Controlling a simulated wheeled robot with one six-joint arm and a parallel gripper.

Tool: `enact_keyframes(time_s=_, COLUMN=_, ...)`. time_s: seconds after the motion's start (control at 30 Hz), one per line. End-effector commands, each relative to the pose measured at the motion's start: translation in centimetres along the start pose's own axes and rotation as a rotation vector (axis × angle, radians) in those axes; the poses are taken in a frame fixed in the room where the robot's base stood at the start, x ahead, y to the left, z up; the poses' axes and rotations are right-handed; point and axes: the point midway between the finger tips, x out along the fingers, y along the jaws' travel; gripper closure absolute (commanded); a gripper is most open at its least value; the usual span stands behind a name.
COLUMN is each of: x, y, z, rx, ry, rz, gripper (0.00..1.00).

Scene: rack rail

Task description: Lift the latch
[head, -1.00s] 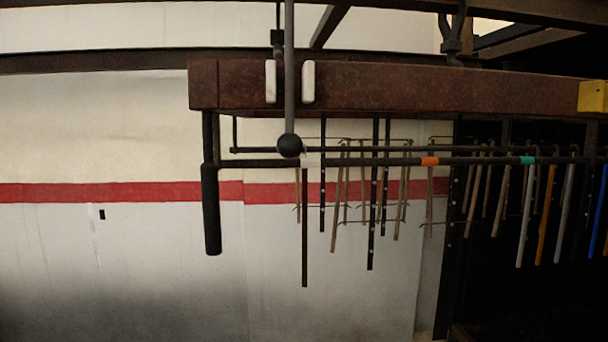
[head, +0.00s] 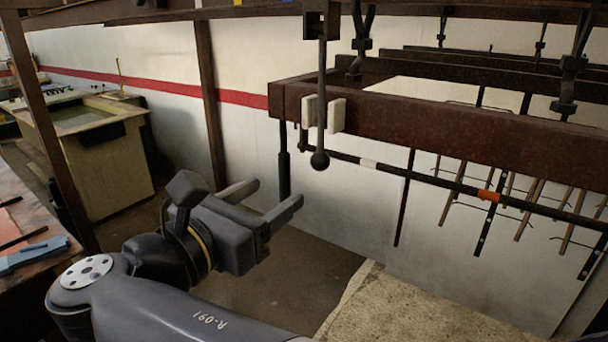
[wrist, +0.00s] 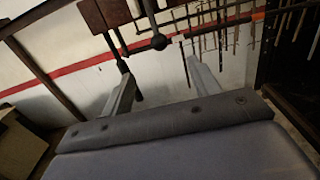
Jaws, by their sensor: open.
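The latch (head: 322,85) is a thin dark bar ending in a black ball knob (head: 320,160). It hangs upright from above, between two pale blocks (head: 337,115) on the rusty beam's face. In the wrist view the knob (wrist: 159,42) shows above the gap between my fingers. My gripper (head: 278,192) is open and empty, below and to the left of the knob in the head view, apart from it. Its fingers (wrist: 160,70) reach toward the rack in the wrist view.
A rusty beam (head: 440,123) carries a dark rail (head: 430,180) with hanging rods. A black vertical grip (head: 284,175) hangs at the rail's left end, close behind my fingers in the head view. A post (head: 209,100) and a tank (head: 95,150) stand left.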

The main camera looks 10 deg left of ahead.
Motion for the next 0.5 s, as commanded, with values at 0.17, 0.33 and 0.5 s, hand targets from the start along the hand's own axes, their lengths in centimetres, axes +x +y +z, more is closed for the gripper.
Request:
enact_keyframes(time_s=0.17, x=1.3, y=-0.1, z=-0.2, rx=0.002, ry=0.001, rz=-0.005, gripper=0.42)
enact_keyframes(time_s=0.33, x=3.8, y=-0.1, z=-0.3, rx=0.003, ry=0.000, rz=-0.007, gripper=0.42)
enact_keyframes(time_s=0.5, x=6.5, y=-0.1, z=-0.3, rx=0.002, ry=0.000, rz=-0.005, gripper=0.42)
